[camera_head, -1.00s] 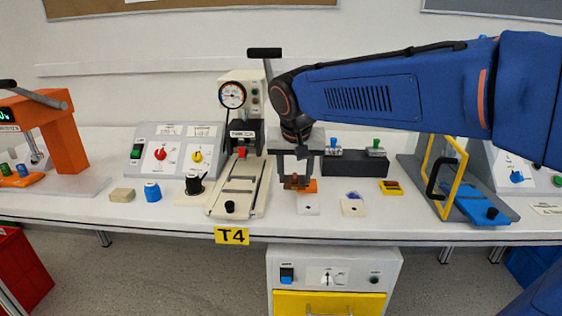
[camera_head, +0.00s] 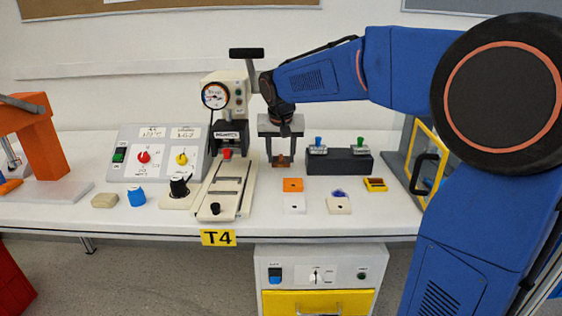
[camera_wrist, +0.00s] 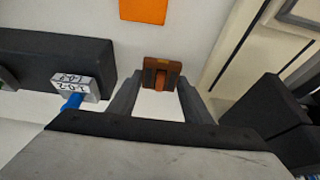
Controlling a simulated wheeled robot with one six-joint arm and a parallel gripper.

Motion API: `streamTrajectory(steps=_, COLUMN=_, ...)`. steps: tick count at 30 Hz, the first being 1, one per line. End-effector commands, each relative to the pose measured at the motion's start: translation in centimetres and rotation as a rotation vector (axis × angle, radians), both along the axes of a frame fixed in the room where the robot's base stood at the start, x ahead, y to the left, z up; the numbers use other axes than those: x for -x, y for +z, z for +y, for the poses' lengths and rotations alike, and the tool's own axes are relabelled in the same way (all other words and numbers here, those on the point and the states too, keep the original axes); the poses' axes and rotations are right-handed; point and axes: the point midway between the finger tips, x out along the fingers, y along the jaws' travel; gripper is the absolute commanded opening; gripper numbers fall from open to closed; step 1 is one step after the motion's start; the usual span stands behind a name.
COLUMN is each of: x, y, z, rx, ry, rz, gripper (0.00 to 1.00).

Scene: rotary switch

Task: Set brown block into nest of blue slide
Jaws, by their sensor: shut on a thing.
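The brown block (camera_head: 282,158) is held between the fingers of my gripper (camera_head: 281,161), just behind the orange square plate (camera_head: 292,185). In the wrist view the block (camera_wrist: 161,73) sits between the two fingertips, with a groove down its middle. It appears raised over the white bench. The blue slide belongs to the station with the yellow frame (camera_head: 427,150) at the right. My own blue arm hides the slide and its nest in the head view now.
A dark box (camera_head: 338,162) with blue and green levers stands close to the right of my gripper. The gauge press (camera_head: 217,115) and its cream slide stand to the left. A yellow tray (camera_head: 375,185) and white plates lie in front.

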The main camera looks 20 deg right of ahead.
Motion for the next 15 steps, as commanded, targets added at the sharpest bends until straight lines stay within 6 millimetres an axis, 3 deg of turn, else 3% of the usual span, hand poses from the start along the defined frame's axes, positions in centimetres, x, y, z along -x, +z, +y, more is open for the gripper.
streamTrajectory(steps=5, x=0.0, y=-2.1, z=0.0, rx=0.001, ry=0.001, rz=0.001, gripper=0.22)
streamTrajectory(steps=15, x=0.1, y=-2.4, z=0.0, rx=0.001, ry=0.001, rz=0.001, gripper=0.22)
